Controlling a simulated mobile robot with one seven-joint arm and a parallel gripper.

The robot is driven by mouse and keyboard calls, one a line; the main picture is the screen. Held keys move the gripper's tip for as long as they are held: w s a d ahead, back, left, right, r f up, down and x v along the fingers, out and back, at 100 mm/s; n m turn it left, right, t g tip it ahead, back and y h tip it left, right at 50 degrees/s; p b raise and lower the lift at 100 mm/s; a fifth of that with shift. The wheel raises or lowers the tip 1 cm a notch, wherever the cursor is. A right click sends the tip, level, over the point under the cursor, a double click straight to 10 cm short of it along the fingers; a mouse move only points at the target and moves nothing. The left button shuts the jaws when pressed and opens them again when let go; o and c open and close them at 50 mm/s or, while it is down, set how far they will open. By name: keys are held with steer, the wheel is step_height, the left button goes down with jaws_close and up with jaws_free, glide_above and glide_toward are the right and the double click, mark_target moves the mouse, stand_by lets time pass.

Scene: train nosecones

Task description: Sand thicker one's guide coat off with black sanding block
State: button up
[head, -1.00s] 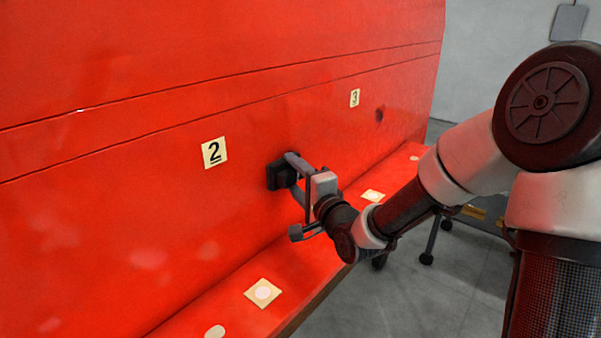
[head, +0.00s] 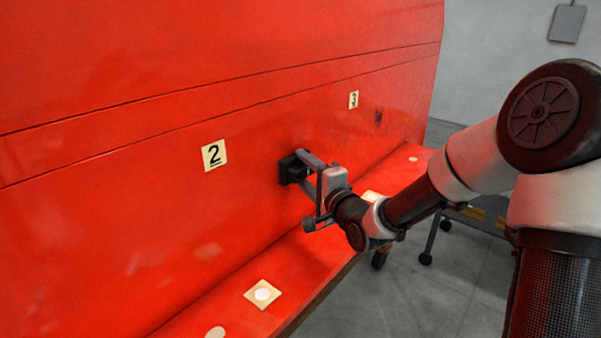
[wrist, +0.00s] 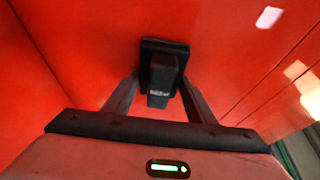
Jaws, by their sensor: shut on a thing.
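The black sanding block (head: 292,169) is in my gripper (head: 308,170) and appears to be against the red panel (head: 100,215), just right of the number 2 label (head: 215,155). In the wrist view, the block (wrist: 161,72) sits between the two fingers of my gripper (wrist: 160,90), its wide face towards the red surface. A small dark guide coat patch (head: 378,116) shows on the panel below and right of the number 3 label (head: 353,100). No dark patch shows around the block; what lies under it is hidden.
A red ledge (head: 225,300) runs along the panel's foot below my gripper. It bears a pale square with a white disc (head: 262,294) and other pale spots. A dark-legged wheeled stand (head: 432,240) is behind my arm. Grey floor is open at the lower right.

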mark_target(291, 177)
steer(key=shift+w+d+r+p, duration=0.1)
steer(key=shift+w+d+p, duration=0.05)
steer(key=shift+w+d, duration=0.35)
steer(key=shift+w+d+p, duration=0.15)
steer(key=shift+w+d, duration=0.15)
steer(key=shift+w, duration=0.3)
steer(key=shift+s+a+b, duration=0.2)
steer(key=shift+s+a, duration=1)
steer(key=shift+s, duration=0.25)
steer(key=shift+s+a+b, duration=0.2)
steer(key=shift+s+a, duration=0.95)
steer(key=shift+s, duration=0.25)
steer(key=shift+d, duration=0.1)
steer(key=shift+s+d+p, duration=0.45)
steer(key=shift+s+d, duration=0.5)
steer(key=shift+d, duration=0.2)
steer(key=shift+s+d+p, duration=0.45)
steer(key=shift+s+d, duration=0.45)
steer(key=shift+d, duration=0.25)
steer(key=shift+s+d+p, duration=0.5)
steer(key=shift+s+d, duration=0.4)
steer(key=shift+d, duration=0.3)
